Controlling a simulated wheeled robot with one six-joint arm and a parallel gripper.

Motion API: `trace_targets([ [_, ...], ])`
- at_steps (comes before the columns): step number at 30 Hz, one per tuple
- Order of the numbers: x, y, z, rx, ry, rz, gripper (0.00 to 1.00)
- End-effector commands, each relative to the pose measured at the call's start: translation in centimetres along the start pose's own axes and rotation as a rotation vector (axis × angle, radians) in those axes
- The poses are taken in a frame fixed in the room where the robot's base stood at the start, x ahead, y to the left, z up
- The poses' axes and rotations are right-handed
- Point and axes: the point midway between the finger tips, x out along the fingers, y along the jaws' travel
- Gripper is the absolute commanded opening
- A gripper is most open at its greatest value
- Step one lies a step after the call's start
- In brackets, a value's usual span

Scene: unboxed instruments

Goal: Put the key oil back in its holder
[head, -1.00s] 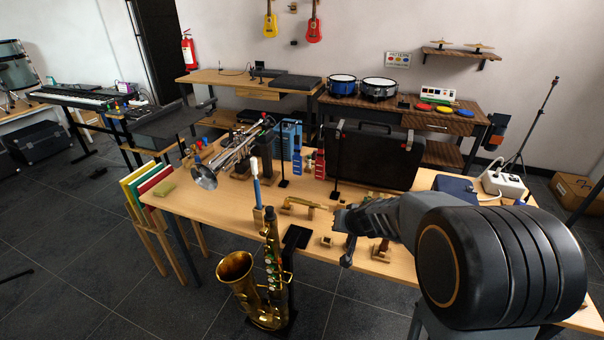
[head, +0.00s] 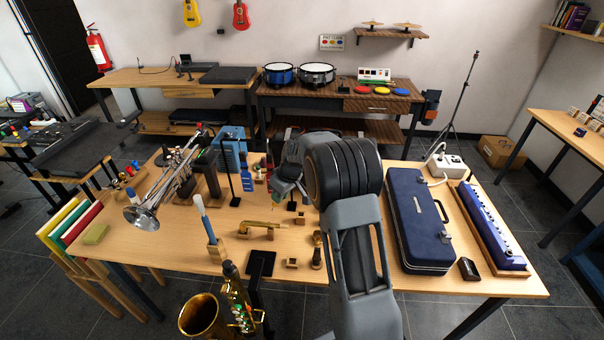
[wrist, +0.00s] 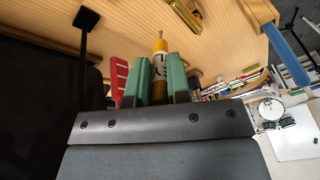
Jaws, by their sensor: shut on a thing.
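The key oil is a slim amber bottle with a white lettered label (wrist: 160,66), seen in the wrist view between the green fingers of my gripper (wrist: 157,82). The fingers are shut on its lower part as pictured, and its top points away from my palm. In the head view my gripper (head: 273,198) hangs over the middle of the table, behind the brass piece, and the bottle is barely visible there. Small wooden holder blocks stand on the table, one in front (head: 292,263) and one farther back (head: 300,219). I cannot tell which is the key oil's.
A brass piece (head: 262,226) lies on a wooden stand. A blue-handled brush (head: 204,218) stands left, near the trumpet (head: 165,185). A thin black stand (head: 235,190) is close by my gripper. A navy case (head: 418,225) lies right. The saxophone (head: 235,300) stands in front.

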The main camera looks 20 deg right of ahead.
Motion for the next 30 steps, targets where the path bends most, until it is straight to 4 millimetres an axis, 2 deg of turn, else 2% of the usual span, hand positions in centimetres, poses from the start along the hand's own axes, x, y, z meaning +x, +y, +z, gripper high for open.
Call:
trace_targets([
  [1, -0.8, 1.1, -0.4, -0.076, -0.060, -0.002, 0.00],
  [6, -1.4, 5.6, 0.7, -0.313, -0.230, 0.028, 0.00],
  [9, -1.6, 7.5, 1.5, -0.391, -0.282, 0.052, 0.00],
  [12, -1.5, 8.5, 2.0, -0.427, -0.308, 0.065, 0.00],
  [20, -0.4, 9.2, 2.7, -0.440, -0.318, 0.073, 0.00],
  [30, 2.3, 9.5, 3.5, -0.439, -0.317, 0.072, 0.00],
])
